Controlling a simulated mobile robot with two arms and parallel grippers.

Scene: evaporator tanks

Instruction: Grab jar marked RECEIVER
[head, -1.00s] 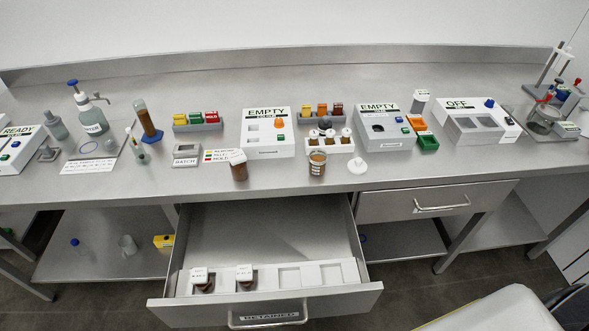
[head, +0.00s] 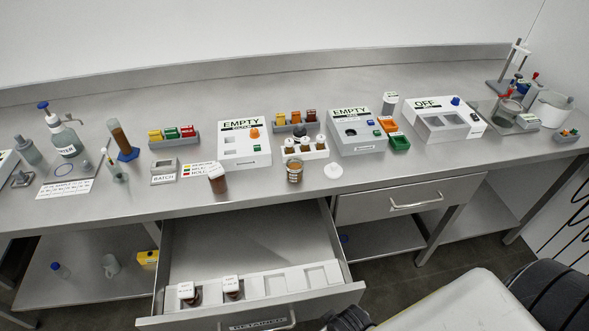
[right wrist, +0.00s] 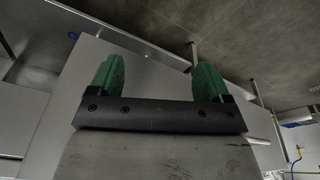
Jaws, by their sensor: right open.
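No label reading RECEIVER is legible, so I cannot tell which jar bears it. A brown jar with a white lid (head: 217,180) stands at the bench's front edge. An open brown jar (head: 294,172) stands to its right, with a loose white lid (head: 333,171) beside it. A glass vessel (head: 507,111) sits under the stand at the right. Two lidded brown jars (head: 232,291) sit in the open drawer. My right gripper (right wrist: 160,65) is open and empty, its green fingers apart, in the right wrist view. My left gripper is not in view.
The open drawer (head: 262,241) juts out below the bench (head: 400,175). White boxes marked EMPTY (head: 242,148) and OFF (head: 440,120) stand along the bench. A white pot (head: 552,108) is at the far right. The bench front right of the loose lid is clear.

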